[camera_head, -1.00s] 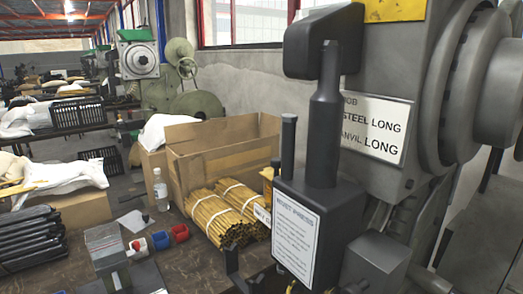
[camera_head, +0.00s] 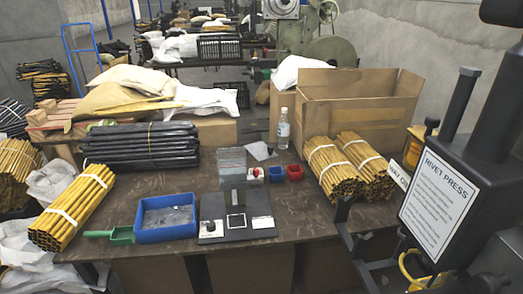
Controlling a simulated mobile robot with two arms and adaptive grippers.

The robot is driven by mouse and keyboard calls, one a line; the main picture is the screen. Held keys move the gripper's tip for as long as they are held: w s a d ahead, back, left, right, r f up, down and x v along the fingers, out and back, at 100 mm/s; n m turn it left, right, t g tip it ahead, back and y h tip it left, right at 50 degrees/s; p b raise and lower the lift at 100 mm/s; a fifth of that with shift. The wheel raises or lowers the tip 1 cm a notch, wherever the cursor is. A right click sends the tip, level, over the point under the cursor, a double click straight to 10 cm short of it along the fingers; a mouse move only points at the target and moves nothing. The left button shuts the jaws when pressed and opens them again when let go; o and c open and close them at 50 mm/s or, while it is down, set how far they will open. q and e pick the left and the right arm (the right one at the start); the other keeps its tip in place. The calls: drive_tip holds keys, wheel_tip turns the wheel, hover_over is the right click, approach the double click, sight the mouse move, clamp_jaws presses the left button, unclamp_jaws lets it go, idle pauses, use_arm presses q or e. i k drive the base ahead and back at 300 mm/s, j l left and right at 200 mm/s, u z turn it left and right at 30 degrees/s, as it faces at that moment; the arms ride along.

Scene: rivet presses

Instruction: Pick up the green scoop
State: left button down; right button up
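The green scoop (camera_head: 121,235) lies on the dark worktable (camera_head: 300,205), near its front edge at the left. Its broad end is close to the left side of a blue tray (camera_head: 166,233) that holds some small grey pieces. Its handle points left, towards a bundle of yellow rods. Neither of my grippers shows in the head view.
A bundle of yellow rods (camera_head: 73,207) lies left of the scoop, with black bars (camera_head: 142,145) behind. A scale (camera_head: 236,228) stands right of the tray. Small red and blue bins, a bottle (camera_head: 283,130) and a cardboard box (camera_head: 335,98) are farther back. A rivet press (camera_head: 440,200) stands at right.

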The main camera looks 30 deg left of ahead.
sight(121, 235)
drive_tip(key=k+j, duration=0.3)
drive_tip(key=j, duration=0.2)
drive_tip(key=u, duration=0.4)
drive_tip(key=j+u, duration=0.1)
drive_tip(key=u, duration=0.35)
drive_tip(key=j+u, duration=0.1)
drive_tip(key=u, duration=0.3)
drive_tip(key=j+u, duration=0.1)
drive_tip(key=u, duration=0.3)
